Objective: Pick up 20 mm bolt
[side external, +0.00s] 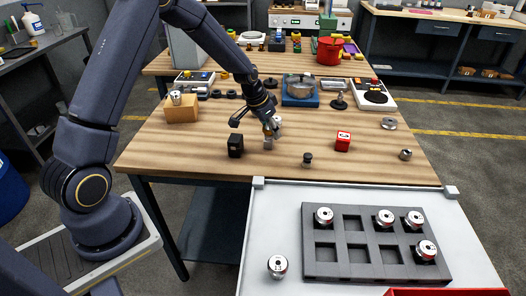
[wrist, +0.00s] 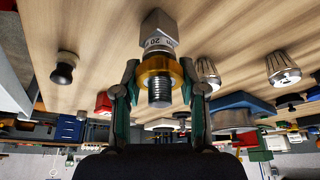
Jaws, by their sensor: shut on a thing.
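The 20 mm bolt (wrist: 158,28) is in the wrist view, with a grey hex head, a band marked 20, a brass-coloured ring (wrist: 158,68) and a threaded end toward my palm. My gripper (wrist: 159,76) is shut on it, with one finger on each side at the ring. In the side view my gripper (side external: 269,128) is low over the wooden table, and the bolt's grey head (side external: 268,143) shows below it. I cannot tell whether the head touches the table.
A black block (side external: 235,146) stands close left of the bolt. A small black knob (side external: 307,160), a red cube (side external: 343,141) and a silver part (side external: 406,155) are to the right. A grey pocketed tray (side external: 320,270) with several silver parts is in front. Fixtures crowd the table's back.

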